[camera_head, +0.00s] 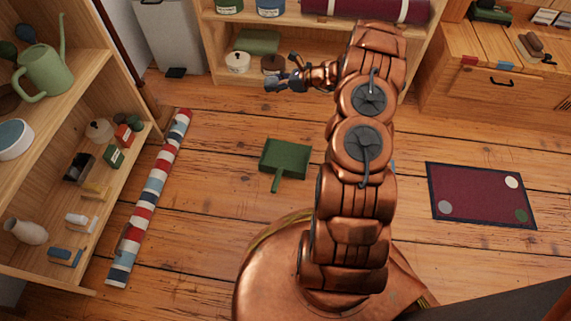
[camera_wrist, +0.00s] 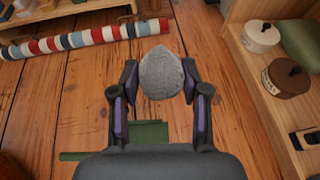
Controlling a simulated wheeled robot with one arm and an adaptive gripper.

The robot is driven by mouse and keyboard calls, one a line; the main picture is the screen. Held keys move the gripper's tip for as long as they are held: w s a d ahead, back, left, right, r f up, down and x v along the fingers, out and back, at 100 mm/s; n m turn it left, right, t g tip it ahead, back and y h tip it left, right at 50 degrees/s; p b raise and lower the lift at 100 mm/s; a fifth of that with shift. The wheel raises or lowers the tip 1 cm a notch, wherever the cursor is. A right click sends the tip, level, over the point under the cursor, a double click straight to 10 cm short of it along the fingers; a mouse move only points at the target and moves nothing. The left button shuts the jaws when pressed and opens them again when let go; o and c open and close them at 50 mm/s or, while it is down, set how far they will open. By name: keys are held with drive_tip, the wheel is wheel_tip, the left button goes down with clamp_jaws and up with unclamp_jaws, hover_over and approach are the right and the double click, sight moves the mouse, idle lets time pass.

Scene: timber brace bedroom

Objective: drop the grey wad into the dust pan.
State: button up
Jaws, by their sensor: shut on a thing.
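The grey wad (camera_wrist: 161,74) is a rounded, rough lump held between the two fingertips of my gripper (camera_wrist: 160,80) in the wrist view. My gripper also shows in the head view (camera_head: 284,81), stretched out to the left of my arm and raised above the floor; the wad cannot be made out clearly there. The green dust pan (camera_head: 287,157) lies flat on the wooden floor, its handle towards me, and its visible tray looks empty. In the wrist view the dust pan (camera_wrist: 150,131) is partly hidden behind my gripper's body.
A striped roll (camera_head: 150,195) lies on the floor beside the left shelf (camera_head: 135,150). A back shelf (camera_head: 215,50) holds a white pot (camera_head: 238,62) and a brown pot (camera_head: 272,64). A dark red mat (camera_head: 480,192) lies at right. Floor around the dust pan is clear.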

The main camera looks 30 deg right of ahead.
drive_tip(key=s+f+n+g+y+b, duration=0.1)
drive_tip(key=s+f, duration=0.4)
drive_tip(key=f, duration=0.4)
drive_tip(key=s+d+f+n+y+b, duration=0.1)
drive_tip(key=s+f, duration=0.4)
drive_tip(key=f, duration=0.5)
drive_tip(key=shift+s+d+g+b, duration=0.3)
drive_tip(key=shift+s+g+b, duration=0.05)
drive_tip(key=shift+g+b, duration=0.1)
drive_tip(key=o, duration=1)
drive_tip(key=v, duration=1.2)
